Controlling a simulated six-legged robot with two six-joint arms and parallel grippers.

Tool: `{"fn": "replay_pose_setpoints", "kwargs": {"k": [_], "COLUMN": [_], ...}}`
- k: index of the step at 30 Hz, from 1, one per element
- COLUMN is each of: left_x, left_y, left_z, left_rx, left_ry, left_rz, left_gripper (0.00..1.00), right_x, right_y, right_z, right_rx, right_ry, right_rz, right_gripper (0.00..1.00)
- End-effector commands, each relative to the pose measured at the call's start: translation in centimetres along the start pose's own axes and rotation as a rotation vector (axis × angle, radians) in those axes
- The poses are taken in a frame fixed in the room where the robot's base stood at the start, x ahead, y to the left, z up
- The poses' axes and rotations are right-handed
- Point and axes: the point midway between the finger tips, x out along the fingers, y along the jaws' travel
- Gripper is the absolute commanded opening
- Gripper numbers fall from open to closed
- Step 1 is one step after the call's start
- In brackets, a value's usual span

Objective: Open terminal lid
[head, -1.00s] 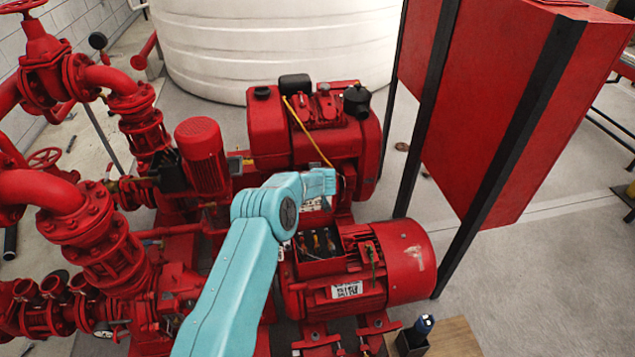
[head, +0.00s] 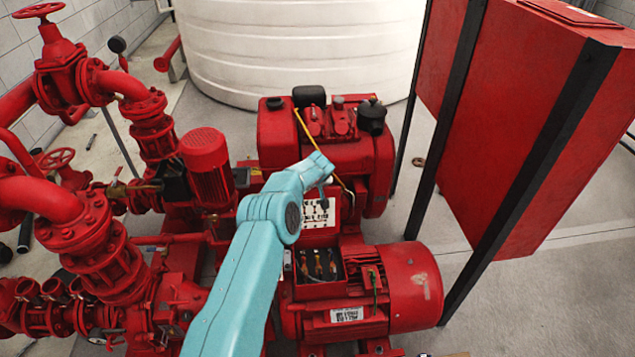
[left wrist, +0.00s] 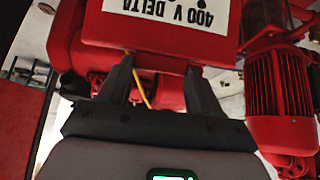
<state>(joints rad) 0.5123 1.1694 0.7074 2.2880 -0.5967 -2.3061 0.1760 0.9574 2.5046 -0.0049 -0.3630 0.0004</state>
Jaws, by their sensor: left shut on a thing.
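The red motor (head: 412,285) has an open terminal box (head: 318,266) on top, with coloured wires and terminals showing inside. The terminal lid (head: 318,213) stands raised behind the box, its white labelled inner face towards the head camera. My left gripper (head: 326,184) is at the lid's upper edge. In the left wrist view the lid (left wrist: 150,30) is at the top, its "400 V DELTA" label upside down. There, the two fingers of my left gripper (left wrist: 158,82) reach the lid's edge and are shut on it. My right gripper is not in view.
A red engine (head: 345,150) with a yellow cable stands close behind the lid. Red pipes and valves (head: 95,240) fill the left side. A red cabinet (head: 530,120) on black posts stands at right. Clear floor lies between the motor and cabinet.

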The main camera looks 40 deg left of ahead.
Motion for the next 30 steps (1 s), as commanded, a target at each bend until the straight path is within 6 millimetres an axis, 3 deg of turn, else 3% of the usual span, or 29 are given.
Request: {"fn": "replay_pose_setpoints", "kwargs": {"k": [12, 13, 15, 25, 30], "left_x": [-0.4, -0.4, -0.4, -0.2, -1.5], "left_y": [0.1, 0.1, 0.1, 0.3, 0.3], "left_z": [-0.5, -0.5, -0.5, -0.4, -0.5], "left_rx": [0.002, 0.002, 0.001, 0.002, 0.003], "left_ry": [0.009, 0.009, 0.008, 0.002, 0.002], "left_rz": [0.007, 0.006, 0.006, 0.004, 0.003], "left_gripper": [0.09, 0.7, 0.89, 0.89, 0.89], "right_x": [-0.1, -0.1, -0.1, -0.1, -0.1], "right_y": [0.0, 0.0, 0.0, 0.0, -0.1], "right_z": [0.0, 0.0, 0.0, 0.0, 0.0], "right_rx": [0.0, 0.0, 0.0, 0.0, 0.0], "right_ry": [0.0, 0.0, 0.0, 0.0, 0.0], "right_rz": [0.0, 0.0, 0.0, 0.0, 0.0], "right_gripper": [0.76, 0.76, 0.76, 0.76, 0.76]}}
